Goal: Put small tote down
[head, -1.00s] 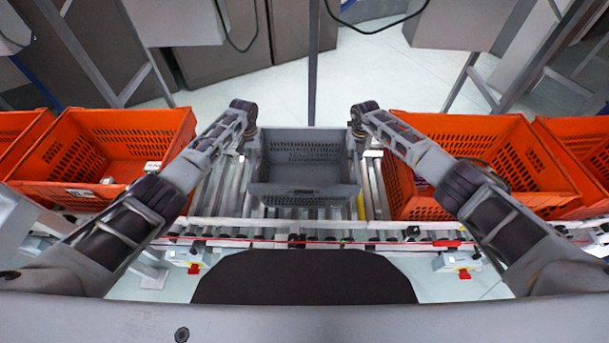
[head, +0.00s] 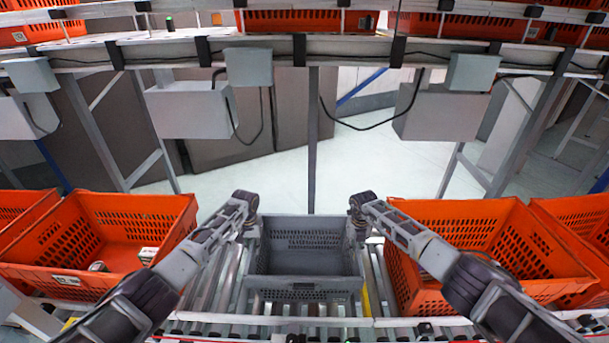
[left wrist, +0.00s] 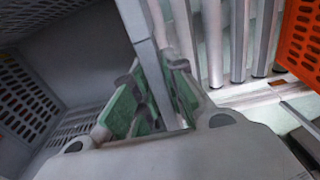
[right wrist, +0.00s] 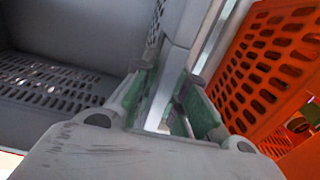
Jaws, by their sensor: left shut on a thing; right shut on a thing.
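The small grey tote (head: 305,262) is at the middle of the head view, upright and empty, over the roller conveyor (head: 225,285). My left gripper (head: 250,222) is at the tote's left side wall. In the left wrist view its green-padded fingers (left wrist: 155,100) are shut on the rim of the grey wall. My right gripper (head: 357,222) is at the right side wall. In the right wrist view its green-padded fingers (right wrist: 165,100) are shut on that rim. I cannot tell whether the tote's underside touches the rollers.
A large orange tote (head: 125,212) stands to the left with small items inside. Another orange tote (head: 480,215) stands close to the right. More orange totes stand at both edges. A raised conveyor (head: 330,50) with orange totes crosses the back.

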